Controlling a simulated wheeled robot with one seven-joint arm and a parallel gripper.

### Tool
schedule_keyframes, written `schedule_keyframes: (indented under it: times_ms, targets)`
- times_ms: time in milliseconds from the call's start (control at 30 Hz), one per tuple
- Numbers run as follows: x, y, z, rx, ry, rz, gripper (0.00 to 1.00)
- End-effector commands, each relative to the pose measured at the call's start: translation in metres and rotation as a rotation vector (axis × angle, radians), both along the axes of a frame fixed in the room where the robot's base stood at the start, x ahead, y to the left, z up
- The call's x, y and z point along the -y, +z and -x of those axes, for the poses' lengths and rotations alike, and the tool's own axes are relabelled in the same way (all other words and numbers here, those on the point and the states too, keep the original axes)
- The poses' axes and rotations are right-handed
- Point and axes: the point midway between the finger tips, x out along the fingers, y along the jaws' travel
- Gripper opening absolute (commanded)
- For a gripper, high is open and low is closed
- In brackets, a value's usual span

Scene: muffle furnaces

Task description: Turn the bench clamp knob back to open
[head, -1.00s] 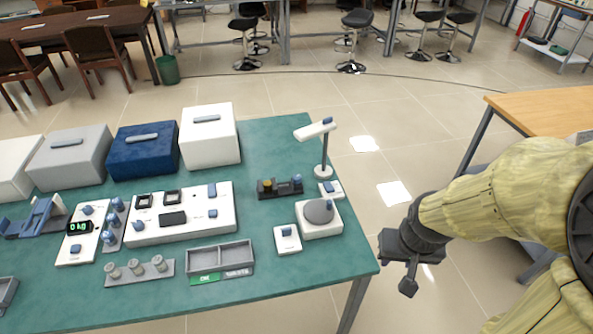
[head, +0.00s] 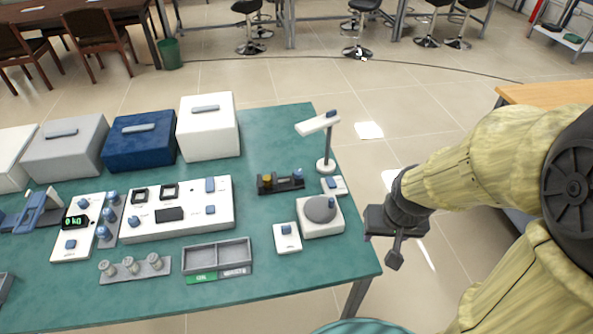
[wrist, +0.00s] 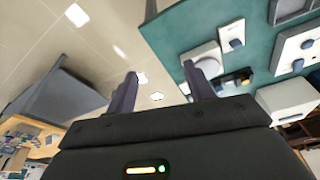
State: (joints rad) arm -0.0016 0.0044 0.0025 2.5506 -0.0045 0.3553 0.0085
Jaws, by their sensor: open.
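The bench clamp (head: 281,184) is a small dark device with a yellow piece at its left and a blue knob (head: 298,173) at its right end. It sits on the green bench top, in front of the white box. The knob's exact turn is too small to read. My gripper (head: 384,252) hangs beyond the bench's right edge, apart from the clamp and to its right. In the wrist view my gripper (wrist: 161,82) shows two spread fingers with nothing between them. The clamp (wrist: 236,80) is there too, partly visible beyond the right finger.
A white unit with a grey disc (head: 320,210), a lamp (head: 325,145) and a white switch box (head: 287,238) stand near the clamp. A long white panel (head: 178,228) and a grey tray (head: 217,257) lie left. Open floor lies right of the bench (head: 335,262).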

Motion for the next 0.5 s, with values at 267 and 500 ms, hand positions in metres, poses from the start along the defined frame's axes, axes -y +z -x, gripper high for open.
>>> schedule_keyframes:
  times_ms: [267, 500]
  targets:
    - [-0.031, -0.012, -0.071, -0.005, 0.013, 0.018, 0.52]
    - [-0.093, -0.025, -0.163, 0.012, -0.014, 0.048, 0.52]
